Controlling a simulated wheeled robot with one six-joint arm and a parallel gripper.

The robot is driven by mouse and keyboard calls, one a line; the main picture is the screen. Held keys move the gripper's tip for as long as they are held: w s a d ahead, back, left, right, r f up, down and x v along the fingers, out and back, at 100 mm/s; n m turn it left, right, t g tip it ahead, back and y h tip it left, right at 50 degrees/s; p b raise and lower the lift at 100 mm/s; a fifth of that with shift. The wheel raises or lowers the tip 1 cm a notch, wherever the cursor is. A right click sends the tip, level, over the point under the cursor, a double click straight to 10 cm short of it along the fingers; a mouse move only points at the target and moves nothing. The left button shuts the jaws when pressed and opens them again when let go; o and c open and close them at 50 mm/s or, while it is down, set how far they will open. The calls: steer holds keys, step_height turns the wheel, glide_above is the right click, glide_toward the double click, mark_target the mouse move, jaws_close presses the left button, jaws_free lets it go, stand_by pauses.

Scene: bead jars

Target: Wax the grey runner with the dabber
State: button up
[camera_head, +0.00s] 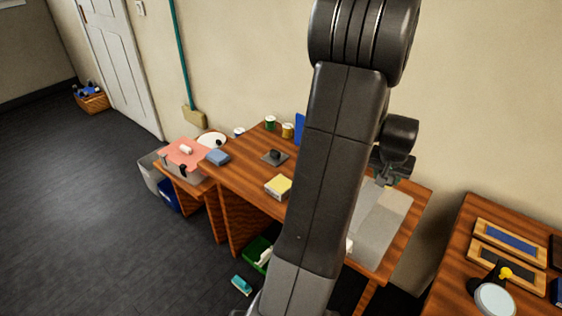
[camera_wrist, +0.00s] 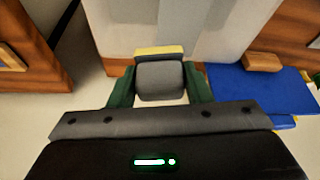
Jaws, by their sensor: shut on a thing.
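My gripper (camera_wrist: 160,88) is shut on a grey block with a yellow edge, which looks like the dabber (camera_wrist: 160,80). The block sits between the green fingers, its yellow edge facing away from the wrist. In the head view my gripper (camera_head: 384,178) is above the right part of the middle table, partly behind my arm; the dabber cannot be made out there. A dark grey strip on a wooden board (camera_head: 507,266) lies on the right table, well apart from the gripper. I cannot tell whether it is the grey runner.
A pale grey panel (camera_head: 380,230) covers the middle table's right part. A blue-strip board (camera_head: 512,238) lies behind the grey-strip board. A yellow-topped dark object (camera_head: 504,273) and a round pale-topped item (camera_head: 495,299) stand in front. A yellow box (camera_head: 278,187) is left of my arm.

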mark_target(383, 195)
steer(key=shift+w+d+f, duration=0.1)
steer(key=shift+w+d, duration=0.2)
steer(key=shift+d, duration=0.35)
steer(key=shift+f, duration=1.85)
steer(key=shift+f, duration=0.65)
stand_by(0.7)
steer(key=o, duration=0.6)
steer(key=shift+c, duration=0.2)
steer(key=c, duration=0.6)
steer(key=shift+o, duration=0.2)
steer(key=shift+a, duration=0.1)
